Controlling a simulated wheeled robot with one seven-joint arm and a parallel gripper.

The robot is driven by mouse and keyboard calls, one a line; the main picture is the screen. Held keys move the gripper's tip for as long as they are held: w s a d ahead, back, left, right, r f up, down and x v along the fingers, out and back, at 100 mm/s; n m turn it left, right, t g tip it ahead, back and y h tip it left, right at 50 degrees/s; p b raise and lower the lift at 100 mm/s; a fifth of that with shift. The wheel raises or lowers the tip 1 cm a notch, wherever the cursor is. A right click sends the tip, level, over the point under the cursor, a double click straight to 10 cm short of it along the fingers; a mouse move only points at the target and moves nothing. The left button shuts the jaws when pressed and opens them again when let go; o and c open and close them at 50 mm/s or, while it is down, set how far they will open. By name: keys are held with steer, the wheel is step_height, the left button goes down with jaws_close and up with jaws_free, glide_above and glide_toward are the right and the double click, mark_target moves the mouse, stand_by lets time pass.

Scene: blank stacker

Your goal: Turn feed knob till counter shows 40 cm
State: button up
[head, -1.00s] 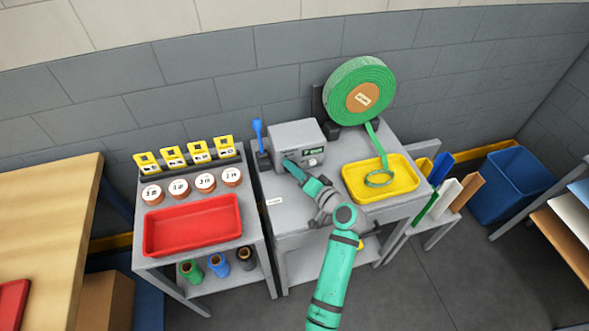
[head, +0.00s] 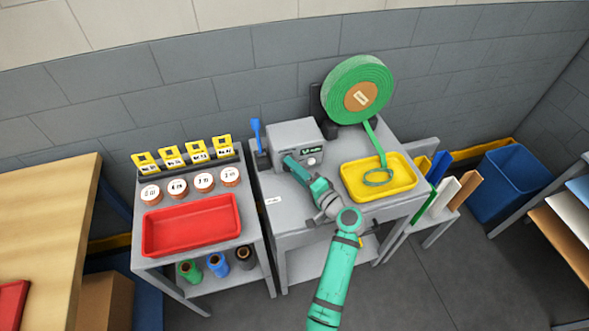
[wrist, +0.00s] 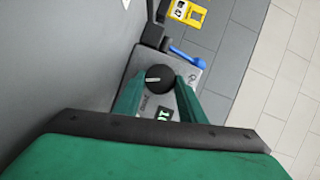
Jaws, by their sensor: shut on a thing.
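The grey feeder box (head: 293,130) stands at the back of the middle grey table. Its black feed knob (wrist: 159,77), with a white pointer line, shows in the wrist view. My gripper (wrist: 157,88) has its two green fingers on either side of the knob, shut on it. In the head view my gripper (head: 289,162) reaches the box front and hides the knob. A green strap roll (head: 360,88) feeds a strap into a yellow tray (head: 348,189).
A blue-handled lever (head: 257,135) stands just left of the box. A red tray (head: 190,225), several round labelled pieces and yellow cards are on the left table. Coloured boards and a blue bin (head: 505,185) are at the right.

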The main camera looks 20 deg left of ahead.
steer(key=shift+d, duration=0.15)
steer(key=o, duration=1)
steer(key=shift+o, duration=0.2)
steer(key=v, duration=1)
steer(key=shift+s+d, duration=0.15)
steer(key=shift+d, duration=0.2)
steer(key=shift+d, duration=0.1)
